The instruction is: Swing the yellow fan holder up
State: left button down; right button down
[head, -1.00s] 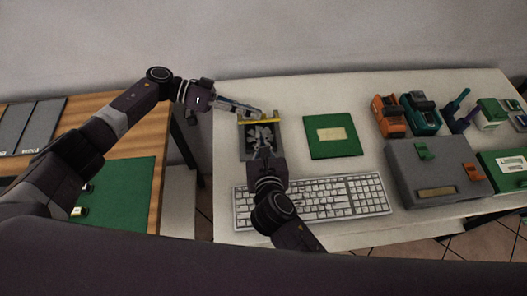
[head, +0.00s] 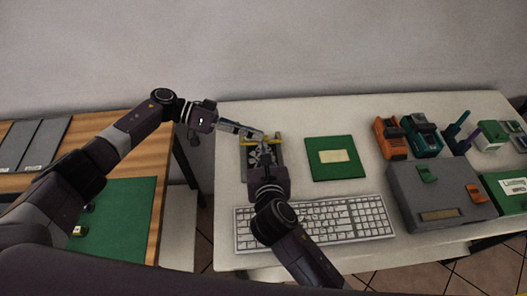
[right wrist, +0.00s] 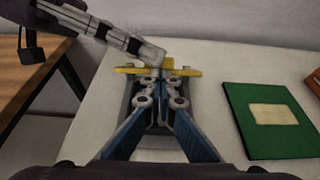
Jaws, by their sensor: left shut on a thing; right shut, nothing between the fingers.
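The yellow fan holder (head: 275,140) is a thin bar across the far end of a grey unit (head: 246,158) on the white table. It also shows in the right wrist view (right wrist: 188,72), beyond my right fingers. My left gripper (head: 262,136) reaches in from the left and is shut on the holder near its middle; its fingertips partly cover the grip. My right gripper (head: 262,160) is shut and empty, pointing at the holder from the near side. In the right wrist view its closed fingers (right wrist: 160,88) hide much of the grey unit below.
A green pad (head: 318,172) lies right of the unit, a white keyboard (head: 330,222) in front. A grey box (head: 440,180) and tool-like items, including an orange one (head: 390,138), stand further right. A wooden table (head: 150,150) is at left, across a gap.

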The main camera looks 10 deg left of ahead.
jog(key=shift+w+r, duration=0.1)
jog(key=shift+r, duration=0.05)
pick_arm(q)
jog(key=c, duration=2.1)
grip_release()
jog(key=shift+s, duration=0.1)
jog(key=shift+f, duration=0.1)
